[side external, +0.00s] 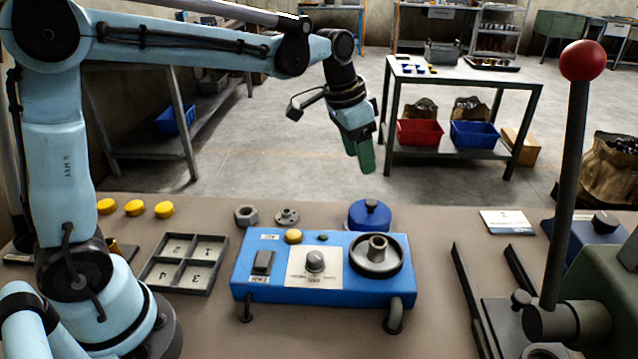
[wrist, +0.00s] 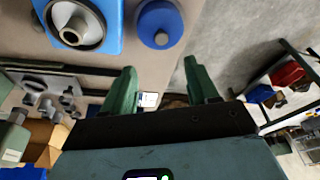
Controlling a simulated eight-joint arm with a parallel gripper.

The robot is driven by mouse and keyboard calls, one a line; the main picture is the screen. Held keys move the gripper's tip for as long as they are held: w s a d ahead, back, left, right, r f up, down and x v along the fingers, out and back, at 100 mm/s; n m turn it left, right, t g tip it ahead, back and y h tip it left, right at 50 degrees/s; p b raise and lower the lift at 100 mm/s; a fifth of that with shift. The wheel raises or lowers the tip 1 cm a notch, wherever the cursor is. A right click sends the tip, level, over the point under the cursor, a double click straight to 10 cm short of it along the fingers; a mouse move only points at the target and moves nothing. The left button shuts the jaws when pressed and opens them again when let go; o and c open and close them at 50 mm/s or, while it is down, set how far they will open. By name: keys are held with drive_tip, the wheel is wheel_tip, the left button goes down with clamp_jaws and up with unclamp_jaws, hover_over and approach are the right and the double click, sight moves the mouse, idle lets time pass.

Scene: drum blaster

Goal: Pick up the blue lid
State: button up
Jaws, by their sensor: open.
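The blue lid (side external: 370,215) is round with a dark knob on top. It rests on the bench just behind the blue control box (side external: 262,292), and the box hides its front edge. In the wrist view the lid (wrist: 159,26) lies near the top, close to the bench edge. My gripper (side external: 362,158) has green fingers and hangs above and behind the lid, clear of it. In the wrist view my gripper (wrist: 158,85) has its two fingers wide apart with nothing held between them.
A numbered grey tray (side external: 186,262) and several yellow discs (side external: 135,207) are on the left. A hex nut (side external: 246,215) and a flanged part (side external: 286,216) lie left of the lid. A tall lever with a red ball (side external: 582,61) stands at the right.

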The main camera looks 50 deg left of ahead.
sight(371, 201)
drive_tip(key=x, duration=1.2)
drive_tip(key=shift+w+f, duration=0.15)
drive_tip(key=shift+w, duration=0.05)
clamp_jaws()
